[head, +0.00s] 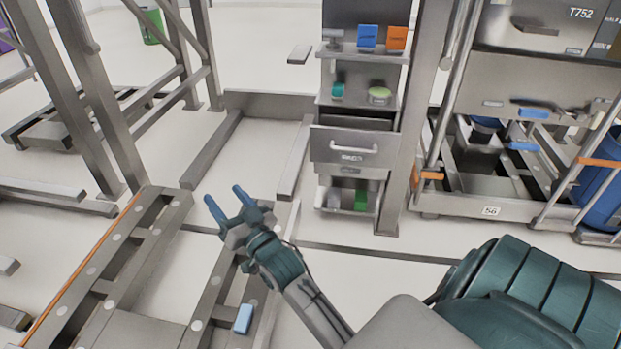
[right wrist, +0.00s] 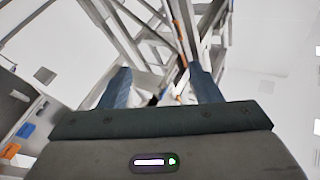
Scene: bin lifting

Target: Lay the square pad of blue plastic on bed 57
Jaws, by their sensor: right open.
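A square blue piece (head: 368,37) stands on the top shelf of the drawer unit, beside an orange one. A small light-blue block (head: 243,319) lies on a grey rail in the lower foreground. I cannot tell for certain which is the pad. A label "56" marks the frame (head: 491,211) at the right; no label 57 is readable. My right gripper (head: 224,197) is open and empty over the floor, left of the drawer unit and above the light-blue block. In the right wrist view its two fingers (right wrist: 161,88) are spread with nothing between them. My left gripper is out of view.
The grey drawer unit (head: 350,147) has shelves with small items and a lower open drawer. Grey rails with round studs (head: 112,260) run along the lower left. Steel posts stand at the left and right. A blue barrel (head: 603,190) is at the right edge. Pale floor lies between.

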